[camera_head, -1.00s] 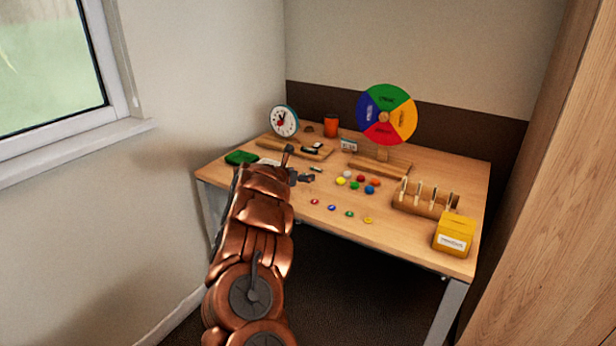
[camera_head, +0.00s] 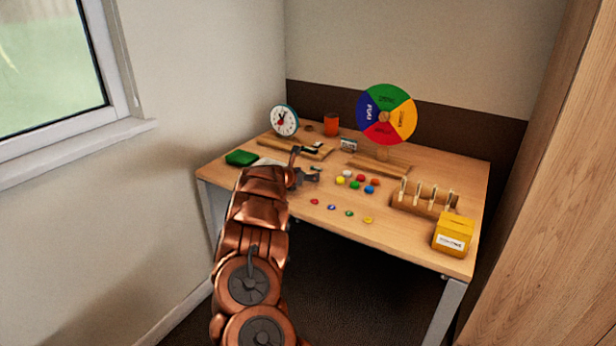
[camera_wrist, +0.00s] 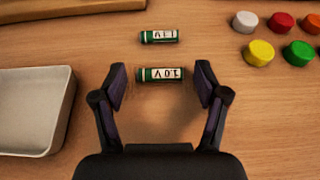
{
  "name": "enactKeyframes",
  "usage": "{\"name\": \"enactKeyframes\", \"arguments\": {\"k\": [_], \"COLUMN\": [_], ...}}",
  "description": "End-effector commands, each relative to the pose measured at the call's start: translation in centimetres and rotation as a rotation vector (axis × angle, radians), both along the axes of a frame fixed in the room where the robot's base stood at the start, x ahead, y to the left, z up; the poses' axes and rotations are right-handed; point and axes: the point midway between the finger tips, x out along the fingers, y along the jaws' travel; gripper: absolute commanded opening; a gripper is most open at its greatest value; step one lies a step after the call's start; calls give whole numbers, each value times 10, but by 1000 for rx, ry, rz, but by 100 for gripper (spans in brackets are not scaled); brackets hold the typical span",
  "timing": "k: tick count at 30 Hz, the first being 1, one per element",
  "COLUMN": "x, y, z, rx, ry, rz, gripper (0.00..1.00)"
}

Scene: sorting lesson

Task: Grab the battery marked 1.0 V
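The battery marked 1.0 V (camera_wrist: 161,74) is a green cylinder with a white label, lying on the desk in the wrist view. My gripper (camera_wrist: 161,82) is open, with one finger at each end of this battery and small gaps between. A second green battery, whose label looks like 1.1 V (camera_wrist: 159,36), lies just beyond it. In the head view my gripper (camera_head: 308,175) is low over the left middle of the desk, and the marked battery cannot be made out there.
A pale tray (camera_wrist: 68,120) lies left of my gripper. Several coloured discs (camera_wrist: 258,53) lie to the right. A wooden board (camera_head: 280,146), a clock (camera_head: 285,120) and a colour wheel (camera_head: 386,115) stand farther back.

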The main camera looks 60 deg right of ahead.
Motion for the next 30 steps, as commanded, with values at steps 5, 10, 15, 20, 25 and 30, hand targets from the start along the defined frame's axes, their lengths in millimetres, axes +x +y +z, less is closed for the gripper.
{"name": "enactKeyframes", "arguments": {"k": [5,10,15,20,25,30], "x": [0,0,0,1,1,-1], "y": [0,0,0,0,0,7], "z": [0,0,0,4,23,35], "rx": [0,0,0,-1,-1,2], "ry": [0,0,0,-1,-5,-1], "rz": [0,1,1,1,1,1], "gripper": [50,33,31,31,31,31]}}
